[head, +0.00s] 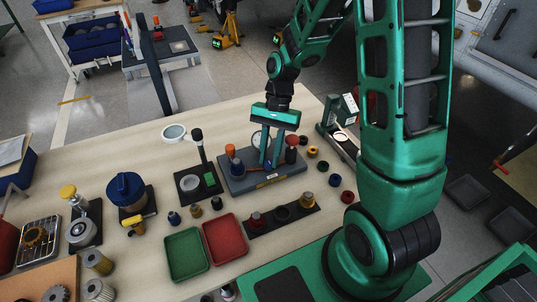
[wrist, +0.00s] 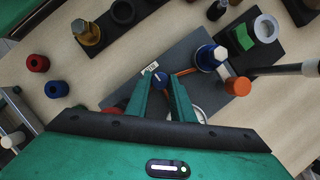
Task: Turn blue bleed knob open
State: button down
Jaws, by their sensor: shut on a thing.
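My gripper (head: 270,162) points down over the grey base plate (head: 278,181) of a small fixture on the bench. In the wrist view its two green fingers (wrist: 164,92) are shut on a small blue knob (wrist: 160,80), which shows between the fingertips. In the head view the fingers hide that knob. On the same plate, a larger blue cap on a silver body (wrist: 208,58) and an orange knob (wrist: 238,86) stand beside the fingers. How far the blue knob is turned, I cannot tell.
A dark red-capped post (head: 291,155) stands close right of my fingers. A black stand (head: 197,148) rises to the left. In front are a red tray (head: 225,240), a green tray (head: 186,254) and a dark rack (head: 282,222). Several coloured caps lie to the right.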

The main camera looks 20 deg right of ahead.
jog(key=n, duration=0.1)
jog(key=n+h, duration=0.1)
jog(key=n, duration=0.1)
jog(key=shift+w+a+n+g, duration=0.2)
jog(key=shift+n+g, duration=0.1)
jog(key=shift+g, duration=0.1)
jog(key=n+h, duration=0.1)
jog(key=n, duration=0.1)
jog(key=n+h, duration=0.1)
jog(key=n, duration=0.2)
jog(key=shift+a+n, duration=0.2)
jog(key=shift+n, duration=0.1)
jog(key=n+h, duration=0.2)
jog(key=n, duration=0.2)
jog(key=shift+a, duration=0.15)
jog(key=shift+n+t+h, duration=0.4)
jog(key=shift+n+h, duration=0.3)
jog(key=shift+n, duration=1.7)
jog(key=c, duration=1.5)
grip_release()
jog(key=shift+s, duration=0.1)
jog(key=shift+c, duration=0.2)
